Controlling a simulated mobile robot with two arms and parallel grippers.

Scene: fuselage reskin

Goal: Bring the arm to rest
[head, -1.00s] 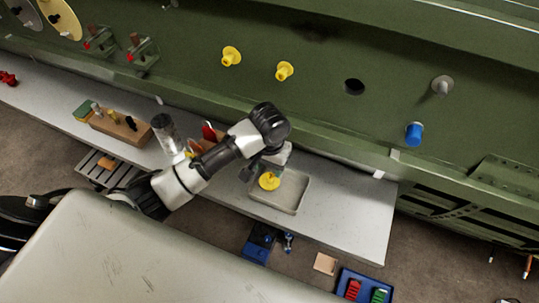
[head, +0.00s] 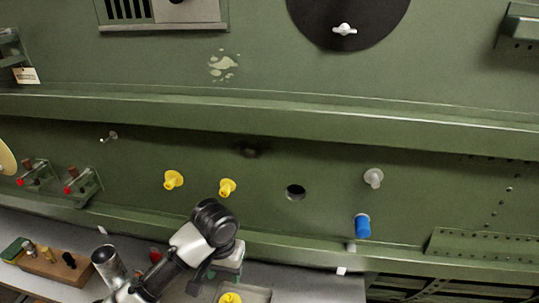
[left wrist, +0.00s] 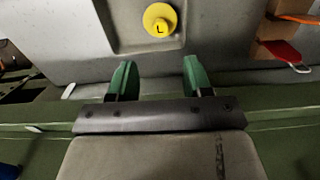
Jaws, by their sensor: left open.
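My left arm reaches in from the lower left in the head view, over the bench. My left gripper (head: 198,284) hangs below the dark wrist joint, beside a grey tray (head: 262,293). In the left wrist view its two green fingers (left wrist: 157,80) stand apart with nothing between them. Beyond the fingertips, a yellow plug marked L (left wrist: 160,20) lies in the tray (left wrist: 122,38). The plug also shows at the bottom edge of the head view (head: 230,298). My right gripper is in neither view.
The green fuselage wall (head: 330,130) rises behind the bench (head: 320,285). Yellow plugs (head: 173,180), a grey plug (head: 373,178) and a blue one (head: 362,226) stick out of it, near an open hole (head: 295,192). A wooden block (head: 52,264) sits at left.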

